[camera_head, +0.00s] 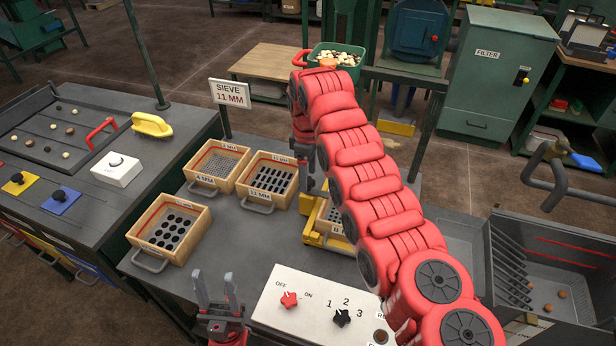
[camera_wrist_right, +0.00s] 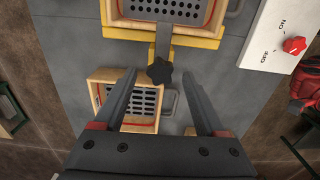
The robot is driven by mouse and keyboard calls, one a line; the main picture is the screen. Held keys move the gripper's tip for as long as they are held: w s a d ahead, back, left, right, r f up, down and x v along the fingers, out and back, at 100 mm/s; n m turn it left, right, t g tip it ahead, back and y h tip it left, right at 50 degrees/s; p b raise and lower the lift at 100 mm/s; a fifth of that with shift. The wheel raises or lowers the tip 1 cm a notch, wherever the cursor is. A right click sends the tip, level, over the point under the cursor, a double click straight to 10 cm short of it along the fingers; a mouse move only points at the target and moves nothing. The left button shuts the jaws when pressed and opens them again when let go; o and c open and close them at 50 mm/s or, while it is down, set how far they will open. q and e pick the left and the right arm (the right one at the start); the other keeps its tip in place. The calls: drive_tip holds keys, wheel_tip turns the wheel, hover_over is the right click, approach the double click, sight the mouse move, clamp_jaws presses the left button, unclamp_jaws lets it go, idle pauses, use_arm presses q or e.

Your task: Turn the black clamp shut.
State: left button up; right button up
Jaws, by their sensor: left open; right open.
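The black clamp (camera_wrist_right: 159,71) is a star-shaped knob at the edge of the yellow frame (camera_wrist_right: 190,43), which holds a wooden sieve tray (camera_wrist_right: 167,24) in the right wrist view. My right gripper (camera_wrist_right: 160,76) is open; the knob shows between its fingertips, with a gap on each side. Its height above the knob is hard to tell. In the head view my right arm hides most of that gripper and the yellow frame (camera_head: 311,238); I cannot make out the clamp there. My left gripper (camera_head: 216,287) is open and empty near the front of the table.
A white control box (camera_head: 318,310) with red and black knobs stands at the table's front. Wooden sieve trays (camera_head: 170,235) lie to the left, one (camera_wrist_right: 97,76) below my right fingers. A sign (camera_head: 230,93) reads "SIEVE 11 MM". A grey bin (camera_head: 555,255) stands at the right.

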wheel_tip(320, 180, up, 5)
drive_tip(key=shift+f, duration=0.15)
wheel_tip(320, 180, up, 12)
drive_tip(key=p, duration=1)
drive_tip(key=shift+f+p, duration=0.2)
drive_tip(key=shift+p, duration=0.2)
drive_tip(key=shift+s+f, duration=0.1)
